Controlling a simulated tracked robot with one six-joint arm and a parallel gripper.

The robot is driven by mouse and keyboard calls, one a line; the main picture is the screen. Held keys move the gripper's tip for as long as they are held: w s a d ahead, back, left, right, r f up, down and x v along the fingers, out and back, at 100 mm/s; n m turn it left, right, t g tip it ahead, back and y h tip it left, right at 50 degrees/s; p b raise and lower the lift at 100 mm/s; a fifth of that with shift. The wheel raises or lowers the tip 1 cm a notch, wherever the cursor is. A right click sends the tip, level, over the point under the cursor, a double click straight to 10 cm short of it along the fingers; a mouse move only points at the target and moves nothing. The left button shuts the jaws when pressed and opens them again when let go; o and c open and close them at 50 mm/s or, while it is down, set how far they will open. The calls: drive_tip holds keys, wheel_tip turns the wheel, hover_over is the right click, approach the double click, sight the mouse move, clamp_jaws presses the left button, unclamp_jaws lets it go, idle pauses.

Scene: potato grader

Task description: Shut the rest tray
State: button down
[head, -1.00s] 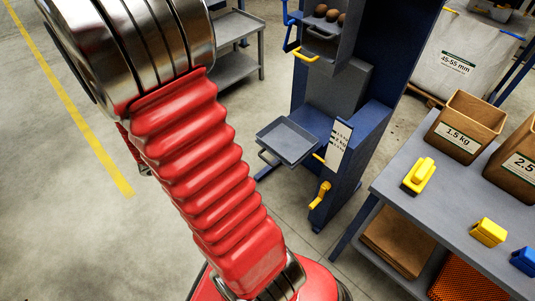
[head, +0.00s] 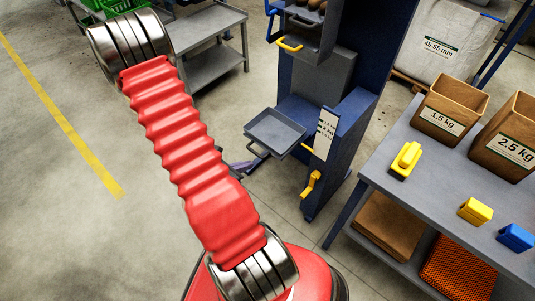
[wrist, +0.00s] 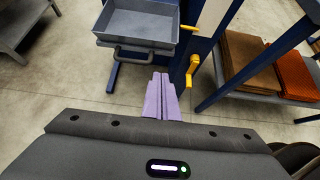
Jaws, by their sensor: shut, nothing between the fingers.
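The rest tray, a shallow grey tray (head: 275,132), sticks out from the front of the blue grader (head: 350,130). It also shows at the top of the wrist view (wrist: 136,24), with a dark bar handle (wrist: 133,54) on its near side. My gripper's purple fingers (wrist: 160,80) are shut and empty, pointing toward the tray. They appear just right of the handle in the wrist view; I cannot tell if they touch it. In the head view my gripper (head: 246,166) shows partly behind my red arm, near the tray's lower left.
A yellow crank (head: 311,184) sits on the grader below a label plate. Above is a bin with a yellow handle (head: 289,45) and potatoes. A grey bench (head: 410,185) with cardboard boxes stands right. A grey shelf table (head: 212,50) stands back left. Floor at left is clear.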

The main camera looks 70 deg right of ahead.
approach(274, 151)
drive_tip(key=d+f, duration=0.1)
drive_tip(key=s+d+f, duration=0.1)
drive_tip(key=f, duration=0.1)
drive_tip(key=shift+s+d+f, duration=0.15)
drive_tip(key=shift+f, duration=0.05)
drive_tip(key=shift+s+d+r, duration=0.2)
drive_tip(key=shift+s+d, duration=0.05)
drive_tip(key=shift+d, duration=0.35)
idle(0.4)
drive_tip(key=shift+d, duration=0.15)
